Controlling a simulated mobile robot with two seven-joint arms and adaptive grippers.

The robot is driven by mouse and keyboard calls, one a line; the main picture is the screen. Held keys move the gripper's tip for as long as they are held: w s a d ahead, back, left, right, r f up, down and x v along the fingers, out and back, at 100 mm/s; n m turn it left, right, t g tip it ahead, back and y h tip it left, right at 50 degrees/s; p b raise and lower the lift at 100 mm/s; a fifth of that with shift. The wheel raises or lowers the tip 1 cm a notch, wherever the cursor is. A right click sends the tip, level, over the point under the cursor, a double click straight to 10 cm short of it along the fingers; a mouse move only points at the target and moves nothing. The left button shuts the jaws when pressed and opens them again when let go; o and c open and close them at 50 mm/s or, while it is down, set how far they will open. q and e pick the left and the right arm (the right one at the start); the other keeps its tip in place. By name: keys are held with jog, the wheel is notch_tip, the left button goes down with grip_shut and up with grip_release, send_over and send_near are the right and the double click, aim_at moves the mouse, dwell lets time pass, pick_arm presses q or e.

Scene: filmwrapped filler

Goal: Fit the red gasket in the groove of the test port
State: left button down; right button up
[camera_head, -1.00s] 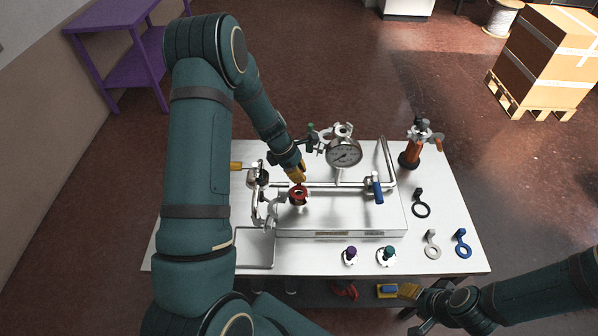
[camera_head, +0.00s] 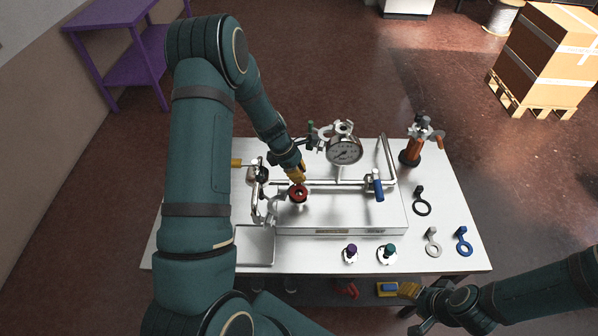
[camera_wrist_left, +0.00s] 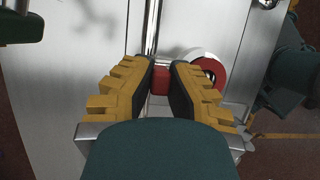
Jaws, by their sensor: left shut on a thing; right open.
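The red gasket (camera_head: 298,193) is a ring with a tab, over the test port on the low metal plate. My left gripper (camera_head: 299,177) is shut on it from the far side. In the left wrist view the red tab (camera_wrist_left: 160,81) is between the yellow fingers (camera_wrist_left: 161,72), and part of the red ring (camera_wrist_left: 217,72) shows beyond the right finger. The gasket and gripper hide the port's groove, so I cannot tell whether the ring is seated or just above it. My right gripper (camera_head: 410,293) is open and empty, off the table's front edge.
A pressure gauge (camera_head: 344,150), pipework and a blue-handled valve (camera_head: 377,187) stand close by. Black (camera_head: 422,208), grey (camera_head: 433,250) and blue (camera_head: 462,245) tabbed rings lie at right. Two capped pieces, purple (camera_head: 350,252) and teal (camera_head: 387,253), stand in front. An empty tray (camera_head: 256,259) is front left.

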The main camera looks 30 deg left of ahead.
pick_arm(q)
jog(key=shift+f, duration=0.15)
jog(key=shift+f+b, duration=0.3)
jog(key=shift+f, duration=0.3)
dwell(1.1)
jog(key=c, duration=1)
grip_release()
jog(key=v, duration=1.2)
jog(key=shift+s, duration=0.1)
